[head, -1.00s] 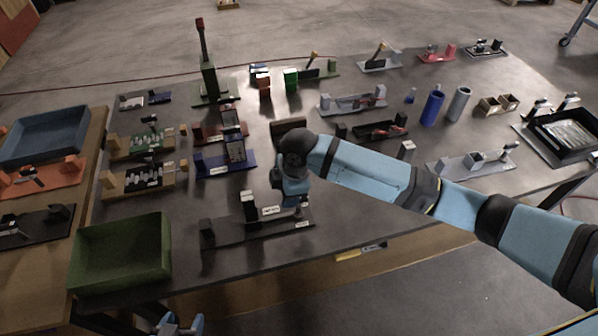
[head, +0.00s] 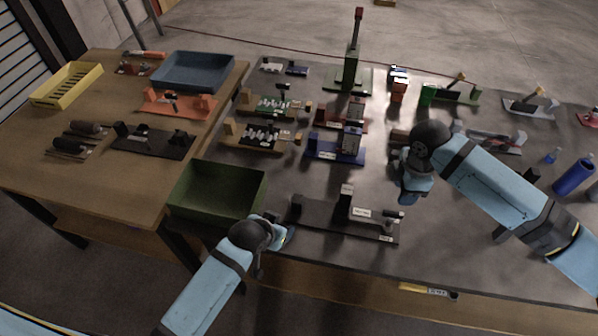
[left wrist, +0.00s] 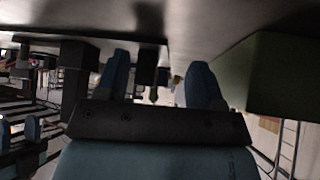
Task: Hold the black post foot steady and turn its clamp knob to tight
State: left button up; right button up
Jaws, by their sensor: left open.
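The black post foot (head: 325,217) lies near the table's front edge in the head view, with an upright block (head: 346,203) at its middle and white labels. A small clamp knob (head: 394,214) sits at its right end. My left gripper (head: 287,236) is open and empty, just in front of the foot's left end. In the left wrist view, its two fingers (left wrist: 158,82) are apart, with a dark block (left wrist: 148,68) beyond the gap. My right gripper (head: 411,195) is close to the knob, pointing down; its fingertips are too small to judge, as is any contact.
A green tray (head: 190,208) stands left of my left gripper and also shows in the left wrist view (left wrist: 282,75). A blue fixture (head: 325,150) stands behind the foot. A wooden table (head: 60,187) adjoins on the left.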

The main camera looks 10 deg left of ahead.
aim_at(298, 204)
pick_arm(q)
jog(key=w+r+g, duration=0.1)
jog(key=w, duration=0.1)
jog(key=w+d+r+g, duration=0.1)
jog(key=w+r, duration=0.1)
jog(key=w, duration=0.1)
jog(key=w+d+r+g+y, duration=0.1)
jog(key=w+r, duration=0.1)
jog(key=shift+w+n, duration=0.25)
jog(key=shift+n, duration=0.15)
jog(key=r+g, duration=0.1)
jog(key=w+r+n+g, duration=0.1)
jog(key=r, duration=0.1)
jog(key=w+d+r+g, duration=0.1)
jog(key=r, duration=0.1)
jog(key=shift+w+r+n+g+y, duration=0.1)
jog(key=shift+r+n+g+y, duration=0.1)
jog(key=shift+n+g+y, duration=0.15)
jog(key=shift+g, duration=0.45)
notch_tip(298, 204, down, 13)
jog(key=shift+d+r, duration=0.1)
jog(key=shift+r, duration=0.05)
